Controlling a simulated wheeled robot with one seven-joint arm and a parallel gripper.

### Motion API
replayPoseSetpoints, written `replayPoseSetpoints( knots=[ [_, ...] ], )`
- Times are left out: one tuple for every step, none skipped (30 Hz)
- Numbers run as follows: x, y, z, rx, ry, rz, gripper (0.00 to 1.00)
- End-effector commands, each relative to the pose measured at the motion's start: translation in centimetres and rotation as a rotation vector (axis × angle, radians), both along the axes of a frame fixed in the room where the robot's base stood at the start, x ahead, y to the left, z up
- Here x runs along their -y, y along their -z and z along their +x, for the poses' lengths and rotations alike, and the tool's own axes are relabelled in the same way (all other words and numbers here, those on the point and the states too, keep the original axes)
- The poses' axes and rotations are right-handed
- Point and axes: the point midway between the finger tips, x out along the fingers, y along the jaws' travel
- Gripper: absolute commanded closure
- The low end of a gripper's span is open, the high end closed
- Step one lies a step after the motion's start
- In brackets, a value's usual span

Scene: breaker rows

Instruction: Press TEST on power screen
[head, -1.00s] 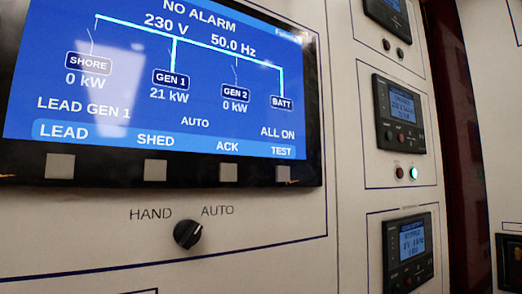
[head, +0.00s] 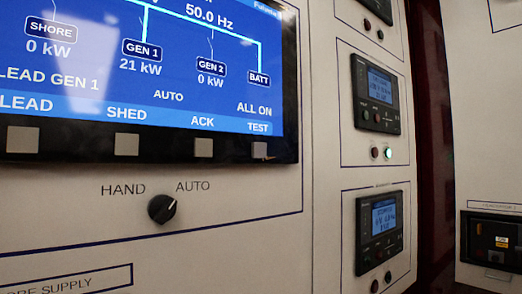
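The power screen (head: 150,70) fills the upper left of the head view, with its top cut off. It is blue and shows 50.0 Hz, GEN 1 at 21 kW, SHORE and GEN 2 at 0 kW, and ALL ON. The TEST label (head: 258,127) is at the right end of its bottom bar. Below it a small grey square button (head: 259,150) sits in the black bezel. Similar buttons sit under LEAD, SHED and ACK. My gripper is not in view.
A HAND/AUTO knob (head: 162,209) sits below the screen, its pointer towards AUTO. Small controller displays (head: 375,92) (head: 383,228) are on the panel to the right, with a lit green lamp (head: 388,153). A black breaker (head: 491,240) is at the far right.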

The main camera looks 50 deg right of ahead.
Motion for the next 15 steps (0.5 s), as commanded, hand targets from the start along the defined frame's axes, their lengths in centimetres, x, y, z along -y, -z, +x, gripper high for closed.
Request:
replayPoseSetpoints(
  knots=[
    [0.0,0.0,0.0,0.0,0.0,0.0,0.88],
    [0.0,0.0,0.0,0.0,0.0,0.0,0.91],
    [0.0,0.0,0.0,0.0,0.0,0.0,0.95],
    [0.0,0.0,0.0,0.0,0.0,0.0,0.98],
    [0.0,0.0,0.0,0.0,0.0,0.0,1.0],
    [0.0,0.0,0.0,0.0,0.0,0.0,1.0],
    [0.0,0.0,0.0,0.0,0.0,0.0,1.0],
    [0.0,0.0,0.0,0.0,0.0,0.0,1.0],
    [0.0,0.0,0.0,0.0,0.0,0.0,1.0],
    [0.0,0.0,0.0,0.0,0.0,0.0,1.0],
    [0.0,0.0,0.0,0.0,0.0,0.0,1.0],
    [0.0,0.0,0.0,0.0,0.0,0.0,1.0],
    [0.0,0.0,0.0,0.0,0.0,0.0,1.0],
    [0.0,0.0,0.0,0.0,0.0,0.0,1.0],
    [0.0,0.0,0.0,0.0,0.0,0.0,1.0]
  ],
)
